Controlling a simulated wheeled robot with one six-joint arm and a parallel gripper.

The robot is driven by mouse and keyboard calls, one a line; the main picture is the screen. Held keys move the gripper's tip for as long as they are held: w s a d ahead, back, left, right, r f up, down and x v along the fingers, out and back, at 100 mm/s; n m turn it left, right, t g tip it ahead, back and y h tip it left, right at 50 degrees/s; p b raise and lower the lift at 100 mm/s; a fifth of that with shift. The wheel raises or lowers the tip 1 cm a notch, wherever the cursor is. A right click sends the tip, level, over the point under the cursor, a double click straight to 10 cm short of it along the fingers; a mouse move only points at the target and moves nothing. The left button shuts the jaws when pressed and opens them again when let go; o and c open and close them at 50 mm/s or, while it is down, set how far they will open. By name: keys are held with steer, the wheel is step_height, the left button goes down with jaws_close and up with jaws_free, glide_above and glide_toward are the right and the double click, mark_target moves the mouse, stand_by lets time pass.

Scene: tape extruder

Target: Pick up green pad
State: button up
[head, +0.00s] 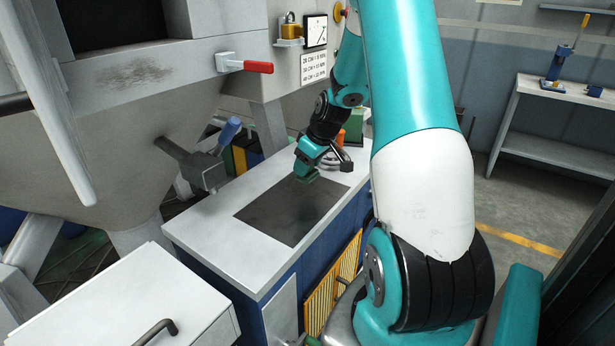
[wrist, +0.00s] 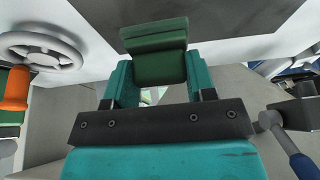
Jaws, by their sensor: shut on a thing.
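The green pad (wrist: 158,62) sits between the two teal fingers of my gripper (wrist: 155,85) in the wrist view, and the gripper is shut on it. In the head view my gripper (head: 306,172) is over the far part of the dark mat (head: 285,215) on the white-topped cabinet. A small part of the green pad (head: 308,179) shows below the fingers there. I cannot tell whether the pad touches the surface.
A grey handwheel (wrist: 42,50) and an orange object (wrist: 16,88) are beside the gripper in the wrist view. A metal block with a blue-handled lever (head: 215,160) stands left of the cabinet. The near white cabinet top (head: 240,265) is clear.

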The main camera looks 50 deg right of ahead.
step_height(320, 180, up, 15)
